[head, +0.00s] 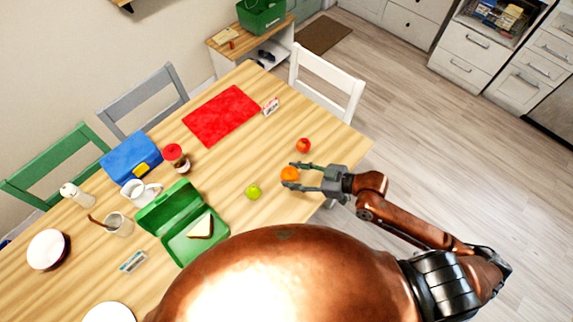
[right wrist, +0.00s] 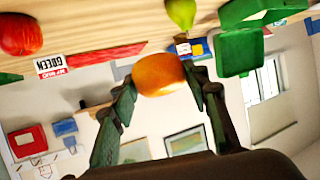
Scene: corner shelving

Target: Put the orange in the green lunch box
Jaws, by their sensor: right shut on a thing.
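The orange (head: 289,174) is between the fingers of my right gripper (head: 293,175), near the front right of the wooden table. In the right wrist view the two fingers press on either side of the orange (right wrist: 159,73). Whether it touches the table is hard to tell. The green lunch box (head: 151,230) lies open on the table, well to the left of the gripper. A sandwich (head: 201,228) lies in its near half. The lunch box also shows at the upper right of the right wrist view (right wrist: 240,52). My left gripper is not in view.
A green fruit (head: 253,191) lies between the orange and the lunch box. A red fruit (head: 303,145) is just beyond the gripper. A jar with a red lid (head: 175,157), a white pitcher (head: 138,191) and a blue box (head: 131,157) stand behind the lunch box.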

